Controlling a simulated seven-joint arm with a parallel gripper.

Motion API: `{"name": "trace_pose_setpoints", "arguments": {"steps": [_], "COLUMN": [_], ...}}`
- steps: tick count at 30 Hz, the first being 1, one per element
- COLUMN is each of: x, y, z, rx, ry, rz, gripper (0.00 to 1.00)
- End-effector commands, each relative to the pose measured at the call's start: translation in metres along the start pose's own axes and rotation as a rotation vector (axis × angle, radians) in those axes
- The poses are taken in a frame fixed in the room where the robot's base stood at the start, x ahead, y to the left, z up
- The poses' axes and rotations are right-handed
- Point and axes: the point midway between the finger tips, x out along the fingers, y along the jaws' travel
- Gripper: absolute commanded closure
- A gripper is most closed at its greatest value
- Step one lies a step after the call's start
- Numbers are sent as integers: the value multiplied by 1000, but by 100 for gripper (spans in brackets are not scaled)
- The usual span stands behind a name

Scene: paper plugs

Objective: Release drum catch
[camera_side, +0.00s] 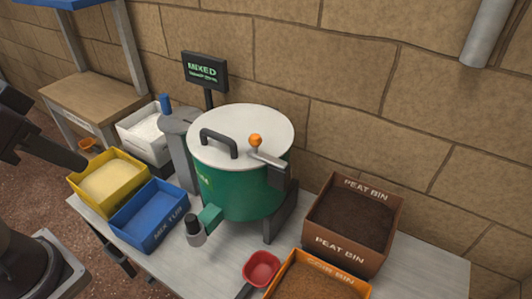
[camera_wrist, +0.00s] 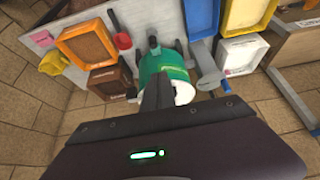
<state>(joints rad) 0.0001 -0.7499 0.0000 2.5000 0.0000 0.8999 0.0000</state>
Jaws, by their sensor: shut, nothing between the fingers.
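The green drum (camera_side: 238,190) stands on the grey bench with its white lid (camera_side: 262,118) on top. The lid carries a dark arched handle (camera_side: 219,141). The drum's catch (camera_side: 266,158) is a grey lever with an orange knob (camera_side: 255,140), lying over the right front of the lid's rim. In the wrist view the drum (camera_wrist: 160,62) is partly hidden behind my gripper (camera_wrist: 158,78), whose dark fingers are shut and empty. I cannot make out the catch there. My gripper's fingers do not show clearly in the side view.
A peat bin (camera_side: 318,245) and coir bin (camera_side: 282,285) stand right of the drum, with a red scoop (camera_side: 262,268) near them. A blue mix tub (camera_side: 152,231), yellow bin (camera_side: 83,204) and white bin (camera_side: 127,133) stand left. A "MIXED" sign (camera_side: 205,72) rises behind.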

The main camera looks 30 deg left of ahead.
Motion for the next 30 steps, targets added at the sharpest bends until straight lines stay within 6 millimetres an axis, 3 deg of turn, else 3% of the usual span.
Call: {"name": "trace_pose_setpoints", "arguments": {"steps": [2,5,9,11,15,18,21,24,30], "x": [-1,-4,6,18,64,102,132,151,158], "y": [1,4,19,29,59,82,99,110,114], "z": [-6,-36,-117,-153,-224,-258,-277,-286,-290], "rx": [3,16,53,71,114,143,163,176,180], "ry": [-2,-17,-52,-67,-101,-118,-131,-138,-139], "rz": [2,14,40,50,67,74,78,80,80], "gripper": [100,100,100,100,100,100,100,100,100]}}
